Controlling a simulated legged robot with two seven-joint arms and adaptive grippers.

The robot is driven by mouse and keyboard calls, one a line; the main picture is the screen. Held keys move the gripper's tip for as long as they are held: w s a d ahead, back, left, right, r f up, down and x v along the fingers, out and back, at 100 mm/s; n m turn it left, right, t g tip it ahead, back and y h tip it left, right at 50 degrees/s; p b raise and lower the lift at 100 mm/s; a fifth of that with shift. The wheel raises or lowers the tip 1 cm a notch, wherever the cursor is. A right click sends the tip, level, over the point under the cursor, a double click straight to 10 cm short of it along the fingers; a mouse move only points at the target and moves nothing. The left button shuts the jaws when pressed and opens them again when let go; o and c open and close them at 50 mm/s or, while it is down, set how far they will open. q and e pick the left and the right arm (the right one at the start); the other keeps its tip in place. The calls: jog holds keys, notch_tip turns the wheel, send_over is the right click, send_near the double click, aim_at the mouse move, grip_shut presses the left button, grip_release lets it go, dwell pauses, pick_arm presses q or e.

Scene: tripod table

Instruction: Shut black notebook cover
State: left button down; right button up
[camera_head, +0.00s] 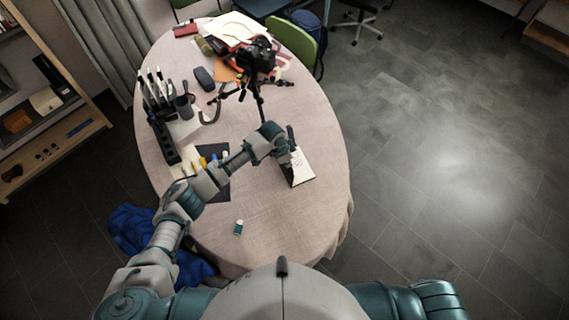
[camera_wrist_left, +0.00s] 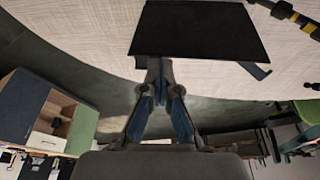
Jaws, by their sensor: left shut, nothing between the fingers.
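The notebook (camera_head: 303,174) lies near the right edge of the table, its white page facing up and a thin dark edge along its left and lower side. My left gripper (camera_head: 292,155) is over the notebook's far left part and hides some of it. In the left wrist view a flat black panel, apparently the notebook's cover (camera_wrist_left: 197,29), fills the top middle. In that view my left gripper (camera_wrist_left: 160,68) is shut and empty, its tips at the panel's lower edge; I cannot tell whether they touch. My right gripper is not in view.
A camera on a tripod (camera_head: 257,62) stands on the table (camera_head: 275,225) beyond the notebook. The near table is mostly clear.

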pick_arm(q)
jog(key=shift+s+d+f, duration=0.1)
jog(key=shift+d+f, duration=0.35)
jog(key=shift+f, duration=0.05)
jog(key=shift+d+b, duration=0.1)
jog(key=shift+b, duration=0.2)
jog(key=shift+w+d+f+b, duration=0.2)
jog(key=shift+d+b, duration=0.1)
jog(key=shift+d, duration=0.2)
jog(key=shift+w+d+f+b, duration=0.15)
jog(key=shift+d+b, duration=0.15)
jog(key=shift+d, duration=0.2)
jog(key=shift+w+d+f+b, duration=0.1)
jog(key=shift+w+d+b, duration=0.6)
jog(key=shift+d, duration=0.25)
jog(key=c, duration=1.5)
grip_release()
jog(key=shift+s, duration=0.1)
jog(key=shift+d, duration=0.1)
